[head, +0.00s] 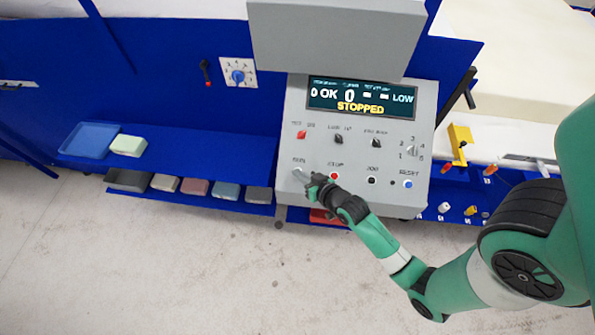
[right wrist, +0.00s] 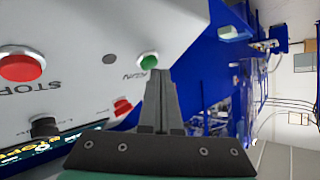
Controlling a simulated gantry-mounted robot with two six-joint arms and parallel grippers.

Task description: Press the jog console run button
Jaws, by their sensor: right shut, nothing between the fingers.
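The jog console (head: 352,150) is a grey sloped panel, and its display (head: 360,97) reads STOPPED. The green run button (right wrist: 148,61) shows in the right wrist view, just beyond my fingertips. My right gripper (head: 302,175) is at the lower left corner of the panel, fingers shut and empty; its tips also show in the right wrist view (right wrist: 157,73). I cannot tell whether they touch the button. In the head view the button is hidden by or blends with the fingertips. My left gripper is not in view.
A red stop button (right wrist: 22,66) sits on the same panel, also visible in the head view (head: 334,175), close to my right gripper. A blue reset button (head: 408,184) is at the right. Blue shelves hold a tray (head: 87,140) and several foam blocks at the left.

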